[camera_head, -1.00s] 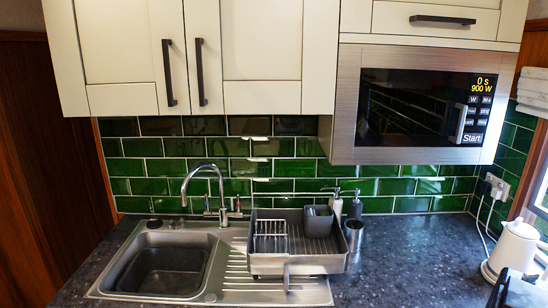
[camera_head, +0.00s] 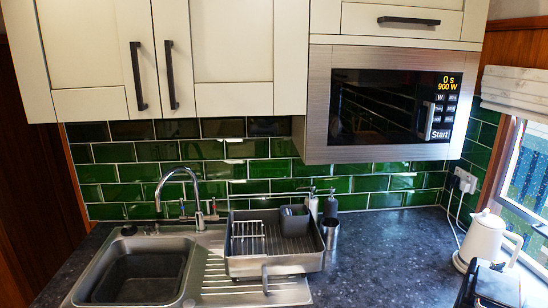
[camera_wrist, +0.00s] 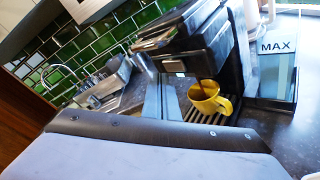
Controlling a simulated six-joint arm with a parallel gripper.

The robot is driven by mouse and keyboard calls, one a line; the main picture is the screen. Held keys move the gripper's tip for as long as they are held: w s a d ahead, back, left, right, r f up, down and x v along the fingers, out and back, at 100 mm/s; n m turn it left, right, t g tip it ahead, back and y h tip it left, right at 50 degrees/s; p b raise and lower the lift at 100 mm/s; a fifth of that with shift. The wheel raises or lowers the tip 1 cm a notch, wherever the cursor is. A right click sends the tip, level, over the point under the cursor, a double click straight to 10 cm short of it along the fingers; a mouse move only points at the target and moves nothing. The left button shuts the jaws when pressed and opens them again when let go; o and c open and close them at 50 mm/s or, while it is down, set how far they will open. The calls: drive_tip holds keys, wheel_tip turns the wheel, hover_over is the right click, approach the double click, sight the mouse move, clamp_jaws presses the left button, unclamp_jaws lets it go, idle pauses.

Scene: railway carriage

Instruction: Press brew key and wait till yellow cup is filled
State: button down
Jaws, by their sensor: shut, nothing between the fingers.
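In the wrist view, a black coffee machine (camera_wrist: 196,50) stands tilted in the picture. The yellow cup (camera_wrist: 222,104) sits upright under its outlet on the slatted drip tray (camera_wrist: 196,114), handle to the right. Brown shows in the cup's mouth; how full it is, I cannot tell. My gripper (camera_wrist: 166,82) is shut and empty, its grey fingers reaching up to the machine's front, left of the cup. A small pale panel shows just beyond the fingertips; whether they touch it, and which key is the brew key, I cannot tell.
A clear container marked MAX (camera_wrist: 278,72) stands right of the machine. In the head view are a sink (camera_head: 140,270), a dish rack (camera_head: 272,262), a microwave (camera_head: 390,105) and a white kettle (camera_head: 488,238). The dark counter (camera_head: 385,260) is clear in between.

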drive_tip(key=s+a+p, duration=0.1)
drive_tip(key=s+a, duration=0.3)
drive_tip(key=shift+a+p, duration=0.15)
drive_tip(key=shift+p, duration=0.15)
drive_tip(key=shift+s, duration=0.1)
idle(0.8)
